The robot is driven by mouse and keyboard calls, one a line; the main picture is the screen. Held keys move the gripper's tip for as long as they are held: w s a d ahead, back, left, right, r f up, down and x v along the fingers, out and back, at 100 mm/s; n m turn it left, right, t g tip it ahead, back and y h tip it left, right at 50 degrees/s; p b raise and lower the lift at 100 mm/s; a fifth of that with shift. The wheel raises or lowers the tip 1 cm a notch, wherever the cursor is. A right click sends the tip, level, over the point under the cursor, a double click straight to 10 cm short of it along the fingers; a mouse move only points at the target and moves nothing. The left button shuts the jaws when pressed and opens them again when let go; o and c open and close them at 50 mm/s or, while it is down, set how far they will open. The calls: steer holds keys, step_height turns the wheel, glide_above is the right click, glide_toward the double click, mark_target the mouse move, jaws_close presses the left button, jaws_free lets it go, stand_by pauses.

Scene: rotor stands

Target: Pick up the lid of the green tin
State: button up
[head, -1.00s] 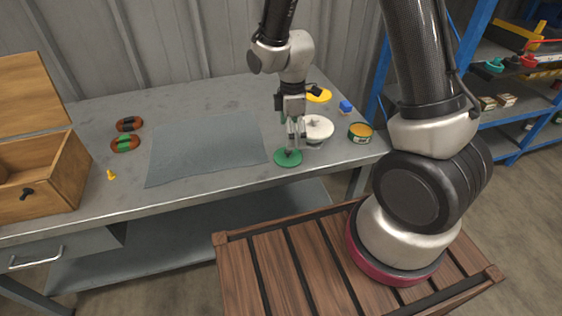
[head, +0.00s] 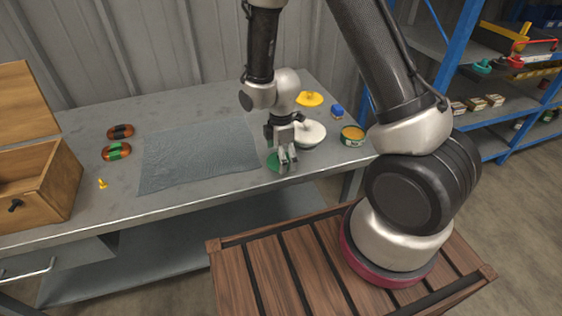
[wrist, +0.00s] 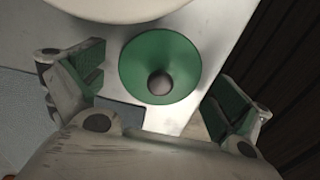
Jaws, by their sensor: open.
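The green lid (head: 273,162) is a round disc near the table's front edge, partly hidden by my gripper in the head view. The wrist view shows the lid (wrist: 141,58) with a dark round knob (wrist: 159,83). My gripper (head: 288,162) is open above the lid. In the wrist view my gripper's green-padded fingers (wrist: 155,95) stand apart on either side of the lid, with the knob between them and nothing held. A green tin (head: 352,139) with a yellow-orange top stands to the right.
A white round dish or lid (head: 311,133) sits close behind my gripper. A yellow disc (head: 309,98) and a small blue box (head: 337,111) lie farther back. A grey mat (head: 195,155) lies to the left, with a wooden box (head: 45,185) beyond.

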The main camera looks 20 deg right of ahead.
steer(key=shift+s, duration=0.1)
steer(key=c, duration=1.4)
steer(key=shift+r, duration=0.1)
steer(key=shift+c, duration=0.3)
